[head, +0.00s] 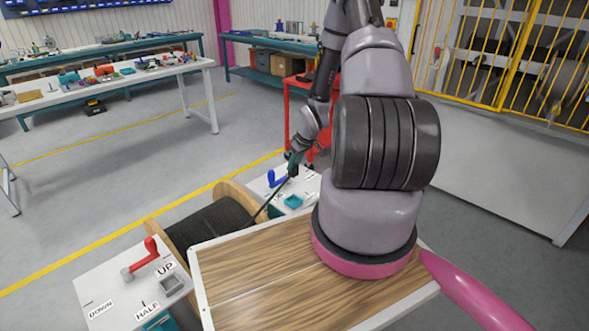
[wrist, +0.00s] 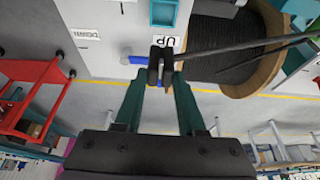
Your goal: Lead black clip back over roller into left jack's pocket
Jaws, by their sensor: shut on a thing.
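My gripper (head: 293,168) is shut on the black clip (wrist: 154,66), whose dark cable runs taut to the wooden reel (head: 232,192). The reel also shows in the wrist view (wrist: 268,62), wound with black cable. The clip is in the air by the far jack (head: 318,183), which has a blue handle (head: 277,180) and a teal pocket (head: 293,202). I cannot make out the roller.
A red cart (wrist: 35,95) stands beyond the far jack. Workbenches (head: 110,80) line the back. The floor at left is open.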

